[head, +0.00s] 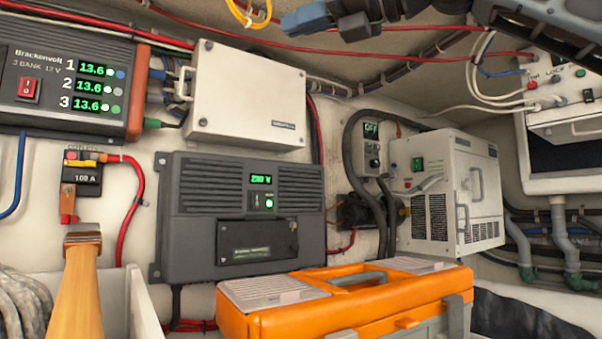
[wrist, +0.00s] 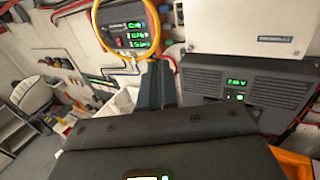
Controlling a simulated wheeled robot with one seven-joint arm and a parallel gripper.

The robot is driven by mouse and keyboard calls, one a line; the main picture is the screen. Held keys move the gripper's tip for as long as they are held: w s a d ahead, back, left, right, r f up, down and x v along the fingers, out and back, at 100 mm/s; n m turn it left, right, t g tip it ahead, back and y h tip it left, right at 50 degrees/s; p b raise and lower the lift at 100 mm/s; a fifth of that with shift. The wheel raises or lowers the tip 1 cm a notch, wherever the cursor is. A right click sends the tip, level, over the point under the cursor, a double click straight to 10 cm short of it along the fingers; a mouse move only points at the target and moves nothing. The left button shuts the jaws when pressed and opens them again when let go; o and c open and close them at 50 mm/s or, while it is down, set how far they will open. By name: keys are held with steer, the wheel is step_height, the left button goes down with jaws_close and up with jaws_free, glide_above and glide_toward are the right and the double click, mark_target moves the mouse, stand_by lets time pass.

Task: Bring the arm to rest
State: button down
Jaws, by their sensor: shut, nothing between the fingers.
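My gripper (head: 300,20) is high at the top of the head view, in front of the ceiling and apart from the equipment below. Part of my arm runs off to the upper right. In the wrist view my gripper (wrist: 158,68) points away from the camera, with its fingers together and nothing between them. A yellow-orange loop (head: 240,14) hangs just left of the fingertips in the head view. In the wrist view the loop (wrist: 170,42) curves close around the fingertip area. I cannot tell whether it touches them.
A charger (head: 128,92) reading 13.6, a pale box (head: 250,95), a dark inverter (head: 190,225) and a white unit (head: 408,218) line the wall. An orange toolbox (head: 270,322) and a wooden handle (head: 82,295) stand in front. Red cables (head: 350,47) cross near my gripper.

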steer(key=s+d+f+n+t+h, duration=0.35)
steer(key=f+n+t, duration=0.25)
steer(key=f+n, duration=0.75)
steer(key=s+d+f+n+t+h, duration=0.25)
steer(key=d+f+n+t, duration=0.5)
steer(key=f, duration=1.05)
steer(key=s+d+f+n+t+h, duration=0.2)
steer(key=s+f+n+t, duration=0.2)
steer(key=f+n, duration=1.05)
steer(key=s+d+f+m+g+h, duration=0.2)
steer(key=s+f+m+h, duration=0.25)
steer(key=s+f, duration=0.35)
steer(key=s+d+f+m+g+h, duration=0.25)
steer(key=s+f+m, duration=0.25)
steer(key=s+f, duration=0.3)
steer(key=s+d+f+m+g, duration=0.1)
steer(key=s+d+f+g, duration=0.1)
steer(key=s, duration=0.7)
steer(key=s+d+f+m+g, duration=0.1)
steer(key=s+f+g, duration=0.3)
steer(key=s, duration=0.5)
steer(key=shift+d+f+g+h, duration=0.3)
steer(key=shift+d+f+h, duration=0.15)
steer(key=shift+f, duration=0.15)
